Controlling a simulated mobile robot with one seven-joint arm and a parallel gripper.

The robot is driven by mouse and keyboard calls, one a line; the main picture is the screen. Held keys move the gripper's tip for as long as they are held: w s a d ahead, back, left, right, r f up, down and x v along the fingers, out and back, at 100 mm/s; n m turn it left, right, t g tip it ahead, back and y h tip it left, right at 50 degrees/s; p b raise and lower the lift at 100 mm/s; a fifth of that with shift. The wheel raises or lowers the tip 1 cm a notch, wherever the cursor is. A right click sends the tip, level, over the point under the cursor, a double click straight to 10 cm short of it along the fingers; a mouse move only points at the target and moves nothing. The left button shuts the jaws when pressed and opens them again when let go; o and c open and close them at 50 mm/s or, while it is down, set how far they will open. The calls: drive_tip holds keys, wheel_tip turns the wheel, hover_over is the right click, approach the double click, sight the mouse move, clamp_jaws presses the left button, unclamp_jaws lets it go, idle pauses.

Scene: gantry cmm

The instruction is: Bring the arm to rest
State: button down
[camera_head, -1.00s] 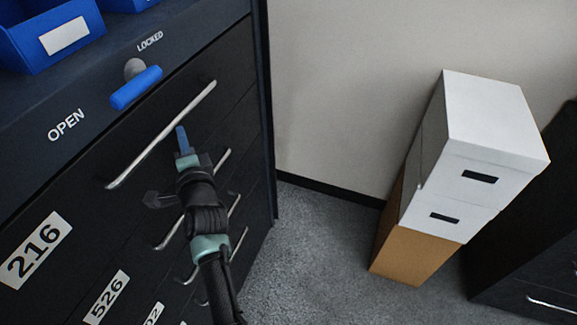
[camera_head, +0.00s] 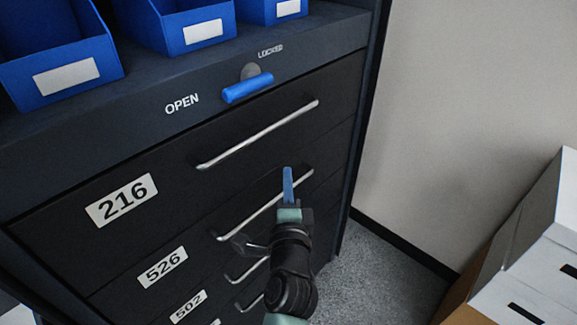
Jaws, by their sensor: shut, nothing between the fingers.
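My gripper (camera_head: 288,180) shows at the lower middle of the head view, at the end of my dark arm with teal bands. Its blue fingers are together with nothing between them, and they point up in the picture. It appears in front of the dark drawer cabinet (camera_head: 75,235), over the right part of the second drawer's handle (camera_head: 245,213). I cannot tell how far the fingers are from the cabinet front. The lower part of my arm runs out of the bottom of the picture.
A blue lock lever (camera_head: 247,88) sits between OPEN and LOCKED above the top drawer's handle (camera_head: 260,136). Blue bins (camera_head: 62,50) stand on the cabinet. Stacked boxes (camera_head: 535,260) stand at the lower right. Grey carpet (camera_head: 385,275) between them and the cabinet is clear.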

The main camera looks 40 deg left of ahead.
drive_tip(key=shift+s+d+f, duration=0.1)
drive_tip(key=shift+s+d, duration=0.2)
drive_tip(key=shift+s, duration=0.2)
drive_tip(key=shift+d, duration=0.1)
drive_tip(key=w+d+r+n+t+h, duration=0.1)
drive_tip(key=d+r+n+t, duration=0.3)
drive_tip(key=r, duration=0.6)
drive_tip(key=w+d+r+n+t+h, duration=0.1)
drive_tip(key=d+r, duration=0.6)
drive_tip(key=r, duration=0.2)
drive_tip(key=w+d+r+n+t+h, duration=0.1)
drive_tip(key=w+d+r+n+t, duration=0.3)
drive_tip(key=r, duration=0.6)
drive_tip(key=s+d+r+t+h, duration=0.5)
drive_tip(key=s+d+r+h, duration=0.4)
drive_tip(key=s+d+r, duration=0.4)
wheel_tip(320, 180, up, 3)
drive_tip(key=d, duration=0.2)
drive_tip(key=shift+s+d+r, duration=0.2)
drive_tip(key=shift+s+d, duration=0.1)
